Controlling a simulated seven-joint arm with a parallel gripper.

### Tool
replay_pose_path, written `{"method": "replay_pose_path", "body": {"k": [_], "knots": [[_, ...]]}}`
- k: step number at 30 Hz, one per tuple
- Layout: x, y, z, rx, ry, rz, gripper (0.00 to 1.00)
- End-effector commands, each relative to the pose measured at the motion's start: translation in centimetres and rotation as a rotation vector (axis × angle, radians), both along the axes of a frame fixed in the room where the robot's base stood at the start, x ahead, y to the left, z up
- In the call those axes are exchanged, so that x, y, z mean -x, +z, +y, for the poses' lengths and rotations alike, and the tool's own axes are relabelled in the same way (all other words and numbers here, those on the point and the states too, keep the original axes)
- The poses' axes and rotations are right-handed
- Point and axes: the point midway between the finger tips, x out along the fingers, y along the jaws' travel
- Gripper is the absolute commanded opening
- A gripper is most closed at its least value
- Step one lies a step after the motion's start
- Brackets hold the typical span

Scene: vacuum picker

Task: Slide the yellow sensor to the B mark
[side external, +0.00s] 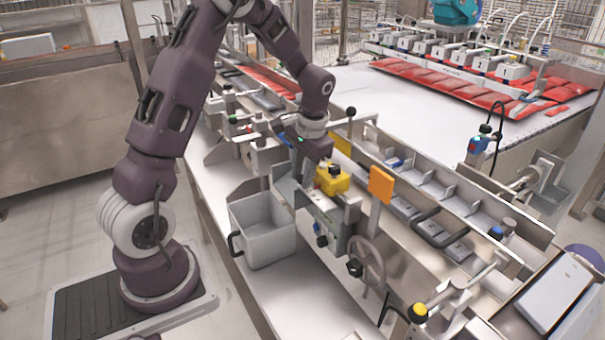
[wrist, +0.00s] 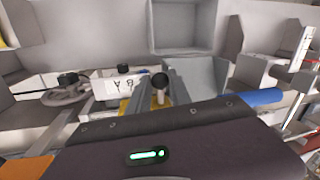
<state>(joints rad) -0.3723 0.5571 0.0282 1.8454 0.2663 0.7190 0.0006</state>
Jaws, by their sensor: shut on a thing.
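The yellow sensor (side external: 332,179) is a small block with a dark knob, seated on the rail of the machine in the side external view. In the wrist view only a strip of its yellow body (wrist: 126,104) shows beside the fingers. My gripper (wrist: 162,82) is shut on the sensor, its two grey fingers on either side of a black-topped knob. The white plate with the A and B marks (wrist: 122,84) lies just left of the fingers in the wrist view. The sensor's exact position against the B mark is hidden by my gripper.
A grey open bin (side external: 262,232) stands below the rail. A handwheel (side external: 366,262) and an orange panel (side external: 381,184) are close to the sensor's right. The handwheel (wrist: 66,92) also shows in the wrist view. A blue cylinder (wrist: 252,102) lies right of my fingers.

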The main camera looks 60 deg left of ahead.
Motion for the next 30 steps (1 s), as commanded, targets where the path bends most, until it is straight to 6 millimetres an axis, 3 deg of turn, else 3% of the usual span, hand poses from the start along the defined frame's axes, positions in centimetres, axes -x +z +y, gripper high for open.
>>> {"method": "replay_pose_path", "body": {"k": [7,14,20,21,24,30], "knots": [[-0.1,0.1,0.0,0.000,0.000,-0.002,0.00],[-0.1,0.1,-2.1,-0.001,-0.002,-0.004,0.00],[-0.1,0.1,-2.0,-0.001,0.000,-0.004,0.00],[-0.1,0.1,-2.0,-0.001,0.000,-0.004,0.29],[-0.1,0.1,-2.0,-0.001,0.000,-0.003,0.46],[0.0,0.1,-2.0,0.000,0.001,-0.002,0.46]]}}
